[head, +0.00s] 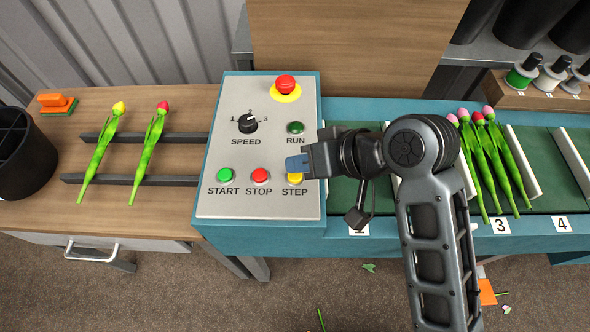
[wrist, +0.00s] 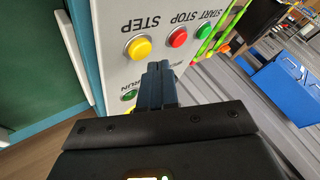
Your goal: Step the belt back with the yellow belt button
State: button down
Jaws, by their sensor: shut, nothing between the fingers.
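The yellow STEP button (head: 295,179) sits at the lower right of the light grey control panel (head: 240,205). In the head view my gripper partly covers it; in the wrist view the yellow button (wrist: 139,47) shows whole, below its STEP label. My gripper (head: 290,165) is shut and empty. Its blue-grey fingertips are over the panel near the button, and in the wrist view the fingers (wrist: 158,72) point at the panel a little to one side of the button. I cannot tell how far they are above the panel. The green belt (head: 343,198) runs right of the panel.
Red STOP (head: 260,175) and green START (head: 225,175) buttons are left of STEP. A RUN lamp (head: 295,128), SPEED knob (head: 248,124) and red emergency button (head: 285,85) are above. A tulip bunch (head: 487,150) lies on the belt; two tulips (head: 150,145) lie on the left rails.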

aim_at(301, 176)
jog(key=shift+r+p, duration=2.2)
jog(key=shift+r, duration=0.35)
jog(key=s+d+f+m+t+h, duration=0.4)
jog(key=s+d+f+t, duration=0.3)
jog(key=s+d, duration=0.55)
jog(key=s+d+r+t+h, duration=0.2)
jog(key=s+r, duration=0.3)
jog(key=s, duration=0.4)
jog(key=s+d+r+t+h+b, duration=0.1)
jog(key=s+d+r+t+h, duration=0.1)
jog(key=s+d+r, duration=0.3)
jog(key=v, duration=0.3)
jog(key=shift+s+d+b, duration=0.2)
jog(key=shift+s+b, duration=0.1)
jog(key=shift+s, duration=0.1)
dwell(2.1)
